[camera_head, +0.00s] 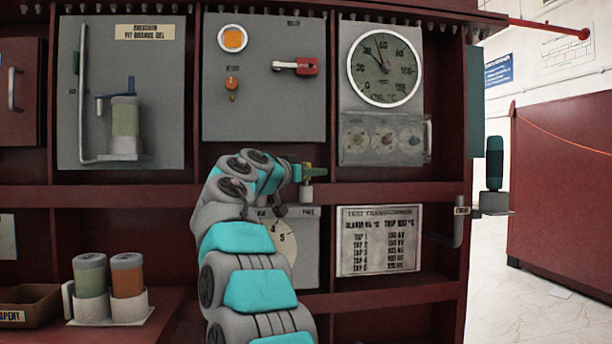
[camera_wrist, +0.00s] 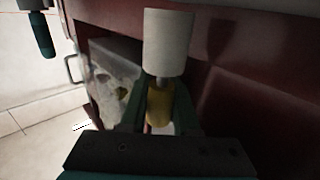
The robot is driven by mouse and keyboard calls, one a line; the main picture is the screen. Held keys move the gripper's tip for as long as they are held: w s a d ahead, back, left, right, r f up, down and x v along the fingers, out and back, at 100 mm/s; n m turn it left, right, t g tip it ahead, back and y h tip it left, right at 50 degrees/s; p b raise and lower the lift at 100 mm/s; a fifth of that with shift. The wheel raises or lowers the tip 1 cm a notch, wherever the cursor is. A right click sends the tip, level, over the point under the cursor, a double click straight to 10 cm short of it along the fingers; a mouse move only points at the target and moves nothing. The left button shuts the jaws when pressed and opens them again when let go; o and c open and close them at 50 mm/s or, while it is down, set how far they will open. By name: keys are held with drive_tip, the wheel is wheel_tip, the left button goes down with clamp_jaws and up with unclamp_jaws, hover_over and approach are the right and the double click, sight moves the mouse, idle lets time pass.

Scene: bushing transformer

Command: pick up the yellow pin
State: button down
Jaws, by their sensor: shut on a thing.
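The yellow pin (camera_wrist: 159,106) shows in the wrist view between the two dark green fingers of my gripper (camera_wrist: 160,116). My gripper is shut on it. A short grey stem joins the pin to a pale cylinder (camera_wrist: 167,42), or lies between them; I cannot tell which. In the head view my gripper (camera_head: 308,171) is in front of the red cabinet, just above its middle rail, and a pale cylinder (camera_head: 306,193) shows just below it. The pin is too small to make out clearly in the head view.
Above my gripper is a grey panel with a red handle (camera_head: 297,67) and an orange lamp (camera_head: 233,39). A round gauge (camera_head: 384,64) is to the right. A dial panel (camera_head: 296,240) is below, partly hidden by my arm. Two canisters (camera_head: 108,276) stand at lower left.

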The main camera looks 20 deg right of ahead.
drive_tip(key=shift+r, duration=0.1)
drive_tip(key=s+a+r+b, duration=0.2)
drive_tip(key=s+a+b, duration=0.1)
drive_tip(key=s, duration=0.4)
drive_tip(key=s+a+r+b, duration=0.2)
drive_tip(key=s+a+b, duration=0.1)
drive_tip(key=s, duration=0.4)
drive_tip(key=shift+s+a+r+b, duration=0.25)
drive_tip(key=shift+a+r+b, duration=0.15)
drive_tip(key=shift+a, duration=0.05)
